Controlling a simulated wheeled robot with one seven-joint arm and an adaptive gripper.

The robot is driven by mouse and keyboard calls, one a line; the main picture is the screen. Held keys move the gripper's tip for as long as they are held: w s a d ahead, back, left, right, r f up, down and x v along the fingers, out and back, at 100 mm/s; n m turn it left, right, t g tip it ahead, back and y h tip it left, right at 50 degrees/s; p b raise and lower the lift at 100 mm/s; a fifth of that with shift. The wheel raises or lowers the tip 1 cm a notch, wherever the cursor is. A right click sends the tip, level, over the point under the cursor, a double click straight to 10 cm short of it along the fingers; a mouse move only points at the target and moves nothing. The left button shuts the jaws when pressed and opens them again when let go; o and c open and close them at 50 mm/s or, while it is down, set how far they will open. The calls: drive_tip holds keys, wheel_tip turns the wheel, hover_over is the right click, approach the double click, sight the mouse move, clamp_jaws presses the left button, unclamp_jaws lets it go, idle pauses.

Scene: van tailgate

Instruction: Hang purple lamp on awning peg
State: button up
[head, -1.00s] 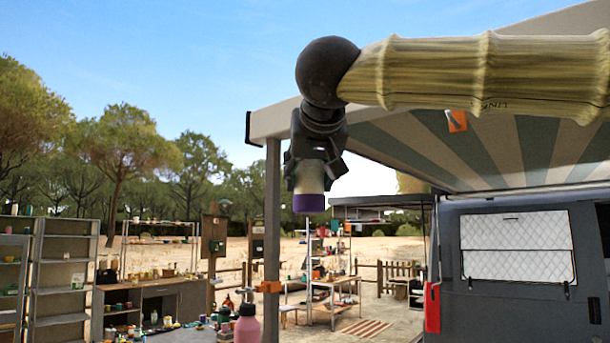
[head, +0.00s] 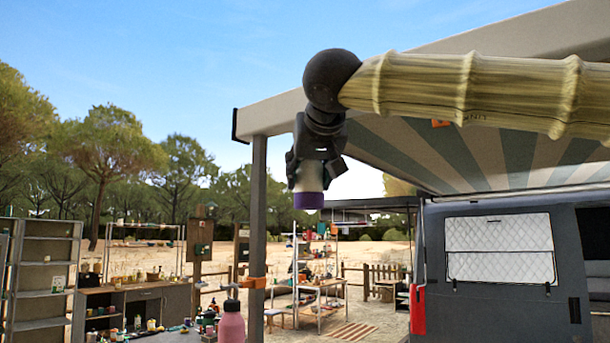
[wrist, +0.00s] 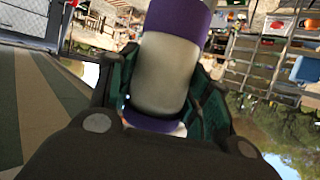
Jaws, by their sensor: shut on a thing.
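The purple lamp (head: 309,200), a white cylinder with purple ends, hangs below my raised arm in the head view. My gripper (head: 312,172) is shut around its white body and points down. In the wrist view the lamp (wrist: 163,72) sits between the teal finger pads of my gripper (wrist: 165,88). An orange fitting (head: 440,123) shows under the awning (head: 480,150), right of the lamp and mostly hidden behind my arm. No peg shape can be made out on it. The lamp is apart from the awning.
The awning post (head: 258,210) stands just left of the lamp, with an orange clamp (head: 254,283) on it. A pink bottle (head: 231,322) stands at the bottom. The grey van (head: 500,270) is at the right. Shelves (head: 45,270) and a workbench (head: 140,305) are at the left.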

drive_tip(key=shift+w+d+f+b, duration=0.1)
drive_tip(key=shift+f+b, duration=0.05)
drive_tip(key=shift+b, duration=0.5)
drive_tip(key=shift+r, duration=0.2)
drive_tip(key=shift+w+d+f+p, duration=0.3)
drive_tip(key=shift+w+p, duration=0.15)
drive_tip(key=shift+p, duration=0.4)
drive_tip(key=shift+w+d+f+p, duration=0.1)
drive_tip(key=shift+f+p, duration=0.1)
drive_tip(key=shift+p, duration=0.2)
drive_tip(key=o, duration=1.2)
drive_tip(key=shift+o, duration=0.2)
